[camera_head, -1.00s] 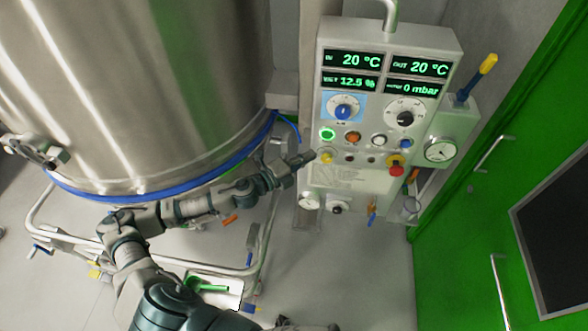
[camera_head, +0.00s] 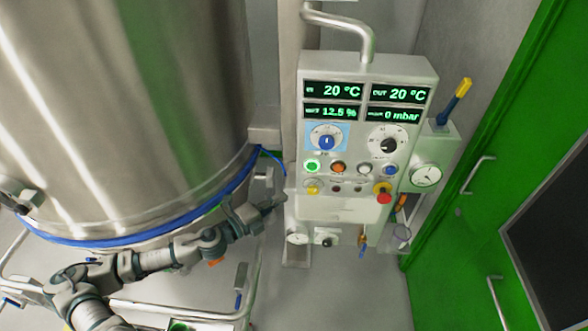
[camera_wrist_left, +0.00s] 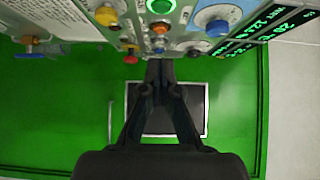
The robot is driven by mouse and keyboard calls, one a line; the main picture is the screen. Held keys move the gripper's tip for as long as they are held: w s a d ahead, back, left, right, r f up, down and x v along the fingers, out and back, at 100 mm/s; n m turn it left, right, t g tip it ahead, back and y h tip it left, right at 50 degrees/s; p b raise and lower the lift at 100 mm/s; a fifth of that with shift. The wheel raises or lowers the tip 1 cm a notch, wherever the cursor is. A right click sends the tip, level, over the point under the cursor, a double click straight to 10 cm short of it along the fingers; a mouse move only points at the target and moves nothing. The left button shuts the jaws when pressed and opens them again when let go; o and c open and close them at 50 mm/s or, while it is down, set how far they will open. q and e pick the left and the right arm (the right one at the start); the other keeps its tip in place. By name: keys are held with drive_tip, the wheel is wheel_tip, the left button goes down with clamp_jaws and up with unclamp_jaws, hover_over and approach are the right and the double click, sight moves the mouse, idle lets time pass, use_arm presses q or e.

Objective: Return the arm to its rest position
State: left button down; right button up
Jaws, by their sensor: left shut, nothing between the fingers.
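My left arm reaches in from the lower left in the head view. Its gripper (camera_head: 276,201) is shut and empty, just left of the control panel (camera_head: 323,207), with a gap that I cannot judge exactly. In the left wrist view the gripper (camera_wrist_left: 160,72) points past the panel's buttons, its fingertips together. The panel carries lit displays, a blue knob (camera_head: 327,142), a black knob (camera_head: 388,145), a lit green button (camera_head: 313,167) and a red button (camera_head: 384,197). My right gripper is not in view.
A large steel vessel (camera_head: 120,110) with a blue rim band fills the left. A pipe-frame trolley (camera_head: 180,310) stands below it. A green door (camera_head: 470,240) with a dark window is at right.

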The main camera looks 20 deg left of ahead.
use_arm(q)
drive_tip(key=s+f+n+g+y, duration=0.1)
drive_tip(key=s+f+n+y, duration=0.25)
drive_tip(key=f+n, duration=0.4)
drive_tip(key=s+f+n+g+y, duration=0.1)
drive_tip(key=s+f+n+y, duration=0.1)
drive_tip(key=f+n+y, duration=0.45)
drive_tip(key=s+d+f+n+g+h, duration=0.1)
drive_tip(key=s+f+n+g, duration=0.35)
drive_tip(key=s+f, duration=0.5)
drive_tip(key=s+d+f+n+g, duration=0.1)
drive_tip(key=s+f+n+g, duration=0.45)
drive_tip(key=s, duration=0.65)
wheel_tip(320, 180, down, 29)
drive_tip(key=s+m+g, duration=0.1)
drive_tip(key=s+m, duration=0.1)
drive_tip(key=s+a+f+g, duration=0.1)
drive_tip(key=s+a+f, duration=0.2)
drive_tip(key=s+f, duration=1.2)
drive_tip(key=shift+s+g, duration=0.3)
drive_tip(key=shift+s, duration=0.6)
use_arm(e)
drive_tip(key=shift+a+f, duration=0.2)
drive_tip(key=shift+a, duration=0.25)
use_arm(q)
drive_tip(key=shift+a+f, duration=0.1)
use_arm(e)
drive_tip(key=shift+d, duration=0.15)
